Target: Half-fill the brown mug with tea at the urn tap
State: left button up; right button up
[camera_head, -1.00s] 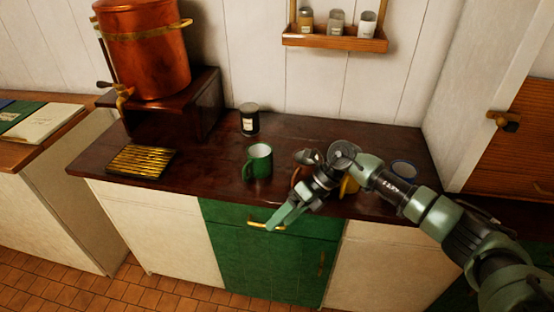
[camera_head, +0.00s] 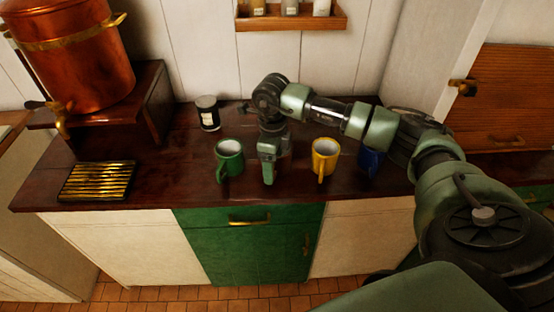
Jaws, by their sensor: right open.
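The copper urn (camera_head: 80,65) stands on a dark wooden stand (camera_head: 125,115) at the left, with its brass tap (camera_head: 60,122) low on the front. A slatted brass drip grille (camera_head: 97,182) lies on the counter near the tap. My right gripper (camera_head: 268,172) points down over the counter between the green mug (camera_head: 229,158) and the yellow mug (camera_head: 325,156). It is open. The brown mug is not clearly visible; the gripper covers the spot where a brownish mug showed earlier. I cannot tell whether the fingers are around it. My left gripper is out of view.
A blue mug (camera_head: 371,160) stands right of the yellow mug, partly behind my arm. A dark jar (camera_head: 208,113) stands behind the green mug. A spice shelf (camera_head: 292,20) hangs on the wall. The counter (camera_head: 175,165) is clear between grille and green mug.

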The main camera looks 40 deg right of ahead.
notch_tip(320, 180, down, 3)
jog(key=shift+w+d+r+p, duration=0.1)
jog(key=shift+w+p, duration=0.05)
jog(key=shift+p, duration=0.15)
jog(key=shift+f, duration=0.4)
jog(key=shift+c, duration=0.5)
grip_shut()
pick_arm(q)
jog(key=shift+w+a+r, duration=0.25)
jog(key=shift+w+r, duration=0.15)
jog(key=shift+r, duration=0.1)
pick_arm(e)
jog(key=shift+r, duration=0.2)
